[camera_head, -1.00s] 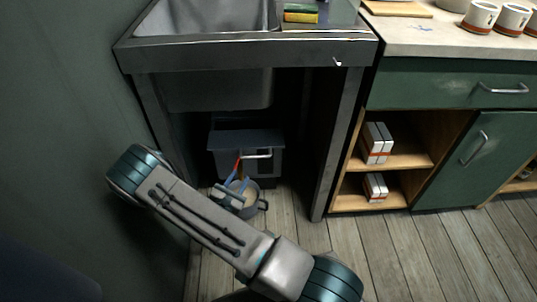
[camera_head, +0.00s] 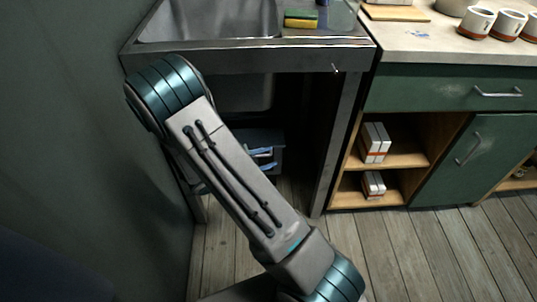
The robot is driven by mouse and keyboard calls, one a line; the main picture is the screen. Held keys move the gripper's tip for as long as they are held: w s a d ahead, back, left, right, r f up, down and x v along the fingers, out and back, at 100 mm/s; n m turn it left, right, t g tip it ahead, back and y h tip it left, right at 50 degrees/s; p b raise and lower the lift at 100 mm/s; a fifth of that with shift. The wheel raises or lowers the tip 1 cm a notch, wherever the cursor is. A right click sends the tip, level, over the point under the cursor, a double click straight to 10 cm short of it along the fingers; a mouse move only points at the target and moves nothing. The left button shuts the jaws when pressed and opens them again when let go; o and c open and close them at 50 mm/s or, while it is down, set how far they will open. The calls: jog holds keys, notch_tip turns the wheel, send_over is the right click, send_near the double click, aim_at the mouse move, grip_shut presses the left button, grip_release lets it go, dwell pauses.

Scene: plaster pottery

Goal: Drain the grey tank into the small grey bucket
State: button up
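The grey tank (camera_head: 272,138) stands in the dark space under the sink. Only its upper right part shows past my arm, which crosses in front of it. Pale blue parts, which look like the fingers of my gripper (camera_head: 264,158), show at the tank's front, where its light lever is. I cannot tell whether they touch the lever, or whether they are open or shut. The small grey bucket is hidden behind my arm.
The metal sink (camera_head: 215,20) and its frame stand above the tank, with a leg (camera_head: 338,140) at the right. A sponge (camera_head: 301,19) lies on the sink top. A green cabinet (camera_head: 440,85) with open shelves stands at the right. The wooden floor (camera_head: 410,255) in front is clear.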

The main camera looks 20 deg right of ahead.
jog(key=shift+s+d+r+m+g, duration=0.2)
jog(key=shift+s+r+m+g, duration=0.2)
jog(key=shift+s+r+m, duration=0.2)
jog(key=shift+w+f+n, duration=0.1)
jog(key=shift+w+n, duration=0.05)
jog(key=shift+n, duration=0.15)
grip_shut()
jog(key=w+a+f+n+t+y, duration=0.25)
jog(key=f+n+t, duration=0.25)
jog(key=f+n, duration=0.5)
jog(key=w+a+f+n+t+y, duration=0.1)
jog(key=f+n+t+y, duration=0.35)
jog(key=n, duration=0.85)
jog(key=w+a+f+n+t+y, duration=0.1)
jog(key=w+f+n+t, duration=0.1)
jog(key=f+n+t, duration=0.7)
jog(key=w+n+g+b, duration=0.2)
jog(key=w+b, duration=0.3)
jog(key=w, duration=0.6)
jog(key=shift+d+f+n+g+y, duration=0.2)
jog(key=shift+f+n+g+y, duration=0.1)
jog(key=shift+n+g+y, duration=0.1)
